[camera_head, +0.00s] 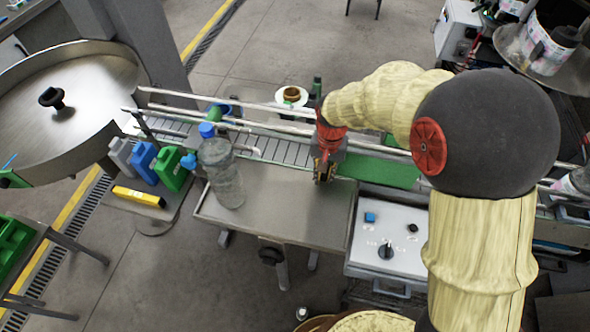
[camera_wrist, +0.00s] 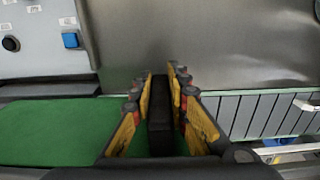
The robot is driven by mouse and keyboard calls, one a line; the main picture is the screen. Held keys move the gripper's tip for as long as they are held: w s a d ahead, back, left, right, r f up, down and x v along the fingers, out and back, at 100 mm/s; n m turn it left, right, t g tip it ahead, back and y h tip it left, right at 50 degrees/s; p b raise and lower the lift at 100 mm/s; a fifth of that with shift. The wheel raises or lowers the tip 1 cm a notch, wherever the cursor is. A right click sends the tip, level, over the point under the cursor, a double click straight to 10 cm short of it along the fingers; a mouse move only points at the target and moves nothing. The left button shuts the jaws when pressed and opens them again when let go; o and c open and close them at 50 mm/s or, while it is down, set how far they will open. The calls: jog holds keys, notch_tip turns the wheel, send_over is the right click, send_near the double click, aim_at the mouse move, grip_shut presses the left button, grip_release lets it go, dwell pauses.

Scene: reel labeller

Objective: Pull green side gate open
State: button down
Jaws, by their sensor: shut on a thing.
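A flat green panel (camera_head: 385,172), which I take to be the side gate, lies along the conveyor line to the right of my gripper (camera_head: 323,175). In the wrist view the green panel (camera_wrist: 45,132) fills the lower left and reaches under the fingers. My gripper (camera_wrist: 158,105) points down at the conveyor's near edge, with its yellow-padded fingers closed around a narrow dark bar (camera_wrist: 160,125). How the bar joins the green panel is hidden by the fingers.
A steel table (camera_head: 290,205) lies in front of the conveyor. A large clear bottle (camera_head: 222,175) stands on its left. A control box (camera_head: 390,240) with a blue button and a black knob sits at the right. Metal rails (camera_head: 250,128) run along the slatted conveyor (camera_head: 275,148).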

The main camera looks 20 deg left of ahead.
aim_at(368, 158)
jog(key=d, duration=1)
jog(key=shift+w+d, duration=0.25)
jog(key=shift+w, duration=0.05)
jog(key=c, duration=1.7)
grip_release()
notch_tip(368, 158, up, 12)
